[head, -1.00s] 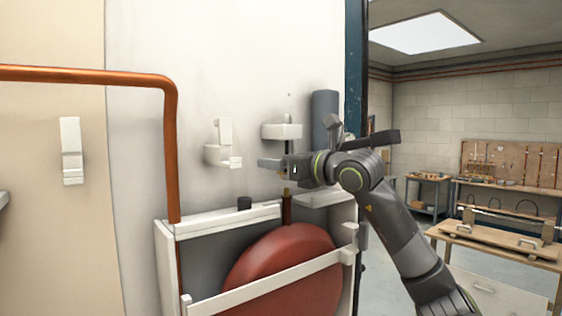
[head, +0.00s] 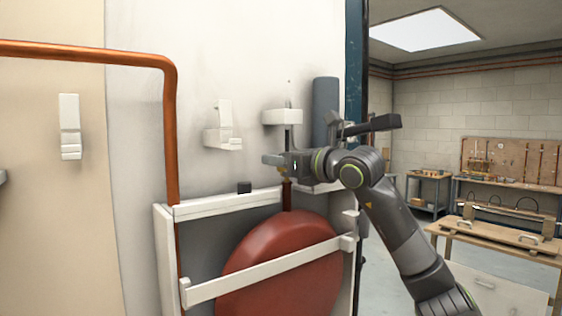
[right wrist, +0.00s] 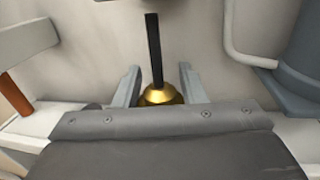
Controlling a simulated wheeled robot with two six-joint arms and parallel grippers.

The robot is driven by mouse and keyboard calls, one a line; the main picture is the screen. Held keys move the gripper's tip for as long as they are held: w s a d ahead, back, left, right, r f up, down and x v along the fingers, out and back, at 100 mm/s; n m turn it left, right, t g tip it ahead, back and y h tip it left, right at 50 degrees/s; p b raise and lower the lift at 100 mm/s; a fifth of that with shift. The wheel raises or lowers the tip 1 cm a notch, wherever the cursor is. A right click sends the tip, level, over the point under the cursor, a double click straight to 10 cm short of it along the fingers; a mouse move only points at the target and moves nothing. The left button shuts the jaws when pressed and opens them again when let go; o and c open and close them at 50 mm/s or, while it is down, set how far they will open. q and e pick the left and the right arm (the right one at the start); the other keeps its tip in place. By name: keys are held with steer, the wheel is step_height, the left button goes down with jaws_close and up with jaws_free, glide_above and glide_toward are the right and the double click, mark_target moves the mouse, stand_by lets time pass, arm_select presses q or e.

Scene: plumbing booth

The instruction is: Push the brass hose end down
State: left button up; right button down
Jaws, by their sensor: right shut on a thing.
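The brass hose end (right wrist: 158,95) is a gold-coloured rounded piece low between the fingers in the right wrist view. A dark upright rod (right wrist: 153,50) stands above it. My right gripper (right wrist: 158,90) is shut on the brass hose end, one grey finger on each side. In the head view the right gripper (head: 272,160) is below a white wall bracket (head: 282,117) and just above a brown upright hose (head: 287,197). The gripper mostly hides the brass end there. My left gripper is not clearly seen.
A large red rounded vessel (head: 280,250) sits in a white wall frame (head: 225,205) below the gripper. A copper pipe (head: 170,130) runs down the wall at left. A blue-grey cylinder (head: 325,105) stands close behind the right gripper. Benches are far right.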

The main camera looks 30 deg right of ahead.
steer(key=shift+f, duration=0.35)
steer(key=c, duration=0.9)
jaws_free()
steer(key=shift+r, duration=0.1)
steer(key=shift+s, duration=0.1)
steer(key=b+v, duration=1.1)
steer(key=v, duration=0.6)
steer(key=shift+s+b, duration=0.15)
steer(key=shift+b, duration=0.2)
